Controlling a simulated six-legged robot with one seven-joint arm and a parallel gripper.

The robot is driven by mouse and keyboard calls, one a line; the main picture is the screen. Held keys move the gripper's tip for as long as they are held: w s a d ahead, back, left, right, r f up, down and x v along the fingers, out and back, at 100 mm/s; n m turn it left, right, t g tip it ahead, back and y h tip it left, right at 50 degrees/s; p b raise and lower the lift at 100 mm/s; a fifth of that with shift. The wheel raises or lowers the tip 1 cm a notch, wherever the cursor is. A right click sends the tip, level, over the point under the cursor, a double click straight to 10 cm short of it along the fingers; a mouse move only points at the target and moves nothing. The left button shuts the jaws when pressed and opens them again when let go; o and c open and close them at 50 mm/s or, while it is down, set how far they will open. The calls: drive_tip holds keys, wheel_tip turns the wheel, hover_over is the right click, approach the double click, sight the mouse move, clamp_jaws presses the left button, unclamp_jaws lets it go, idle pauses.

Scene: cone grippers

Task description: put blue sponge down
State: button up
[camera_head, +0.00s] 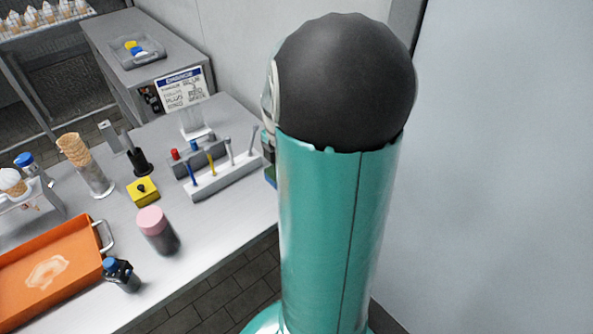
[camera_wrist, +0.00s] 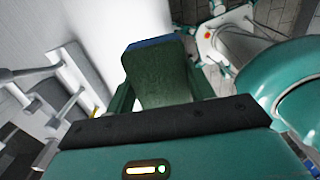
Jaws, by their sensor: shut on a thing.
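The blue sponge (camera_wrist: 150,43) shows in the wrist view as a dark green block with a blue edge along its far end. My gripper (camera_wrist: 160,80) is shut on it, with a green finger on each side. In the head view, a small blue and green piece of the sponge (camera_head: 270,175) shows at the left edge of my arm, by the right side of the counter (camera_head: 240,210). My arm hides most of the gripper there. I cannot tell whether the sponge touches the counter.
A grey rack (camera_head: 225,175) with several coloured-handled tools stands close to the left. The counter's front right strip is bare.

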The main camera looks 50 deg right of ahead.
drive_tip(key=w+d+f, duration=0.1)
drive_tip(key=d+f, duration=0.1)
drive_tip(key=d, duration=0.1)
drive_tip(key=w+d+f, duration=0.1)
drive_tip(key=d+f, duration=0.2)
drive_tip(key=d, duration=0.1)
drive_tip(key=w+d+f, duration=0.1)
drive_tip(key=d+f, duration=0.2)
drive_tip(key=d, duration=0.1)
drive_tip(key=shift+f, duration=0.15)
drive_tip(key=shift+w+d+f, duration=0.15)
drive_tip(key=shift+d+f, duration=0.25)
drive_tip(key=shift+f, duration=1.55)
drive_tip(key=shift+f, duration=0.2)
drive_tip(key=o, duration=1)
